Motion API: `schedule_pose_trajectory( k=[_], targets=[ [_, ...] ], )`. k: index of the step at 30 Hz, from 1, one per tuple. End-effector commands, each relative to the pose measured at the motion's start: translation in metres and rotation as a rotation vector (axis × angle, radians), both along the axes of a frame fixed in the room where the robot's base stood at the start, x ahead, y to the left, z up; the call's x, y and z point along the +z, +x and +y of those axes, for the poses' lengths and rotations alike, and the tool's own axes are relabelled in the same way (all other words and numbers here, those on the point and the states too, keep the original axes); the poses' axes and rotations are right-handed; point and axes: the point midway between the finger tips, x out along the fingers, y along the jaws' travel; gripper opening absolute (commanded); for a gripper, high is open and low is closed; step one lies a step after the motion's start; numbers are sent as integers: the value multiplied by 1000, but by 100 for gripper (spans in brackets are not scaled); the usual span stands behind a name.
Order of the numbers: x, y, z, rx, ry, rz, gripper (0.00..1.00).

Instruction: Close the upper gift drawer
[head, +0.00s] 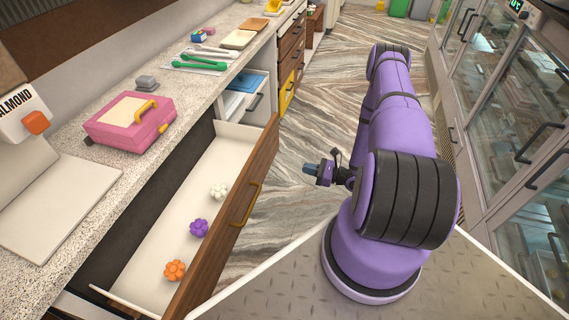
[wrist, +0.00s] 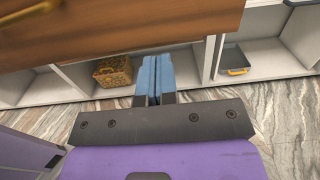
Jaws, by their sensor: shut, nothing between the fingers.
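The upper gift drawer (head: 185,218) is pulled out from under the counter in the head view. It has white inner walls, a brown wooden front (head: 226,232) and a brass handle (head: 246,204). A white, a purple and an orange flower-like piece lie inside it. My gripper (head: 312,170) is to the right of the drawer front, apart from the handle. In the wrist view the blue fingers of my gripper (wrist: 152,78) are together and empty. Their tips are near the lower edge of the wooden drawer front (wrist: 130,28); whether they touch it I cannot tell.
A pink box (head: 128,124) and green tongs (head: 202,62) lie on the speckled counter. Open shelves below hold a patterned golden box (wrist: 113,71) and a grey tray (wrist: 235,60). Glass display cabinets (head: 525,105) line the right side. The marbled floor between is clear.

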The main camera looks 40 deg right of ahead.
Motion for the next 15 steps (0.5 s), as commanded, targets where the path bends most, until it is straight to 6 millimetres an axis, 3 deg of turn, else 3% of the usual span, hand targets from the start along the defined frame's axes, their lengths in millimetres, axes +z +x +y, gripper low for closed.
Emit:
schedule_pose_trajectory(
  k=[15],
  targets=[
    [1, 67, 49, 6, -1, -3, 0]
  ],
)
